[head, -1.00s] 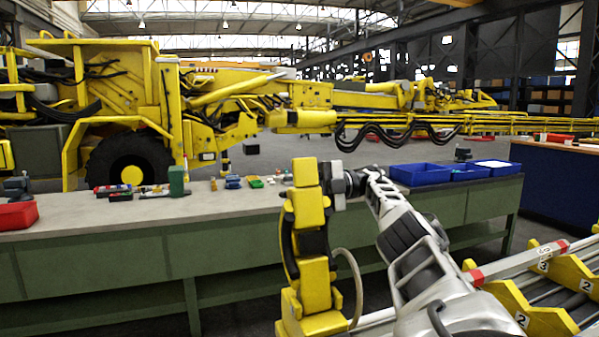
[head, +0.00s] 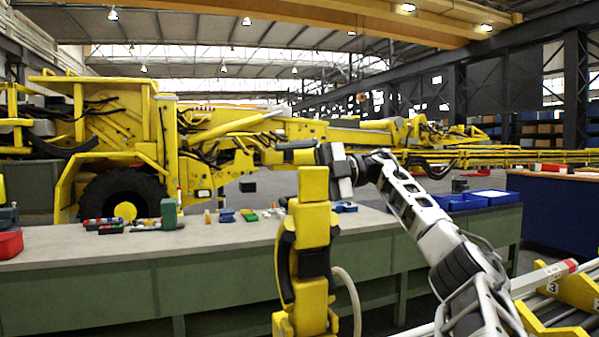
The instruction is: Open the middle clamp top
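A tall yellow jointed piece with black parts (head: 311,228) stands upright in the middle foreground of the head view. It looks like a clamp with its top raised, but I cannot tell for sure, nor whether it is the middle one. My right gripper (head: 306,153) is at the end of the white and grey arm from the lower right. It points left, at the height of the yellow piece's upper end. Its fingers blend into the yellow machine behind, so their opening and any contact are unclear. My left gripper is not in view.
A long green workbench (head: 110,246) with a grey top crosses behind, carrying small parts, a red bin (head: 10,244) and blue bins (head: 490,198). Numbered yellow supports (head: 575,291) and pale bars lie at lower right. A large yellow machine (head: 120,150) stands beyond the bench.

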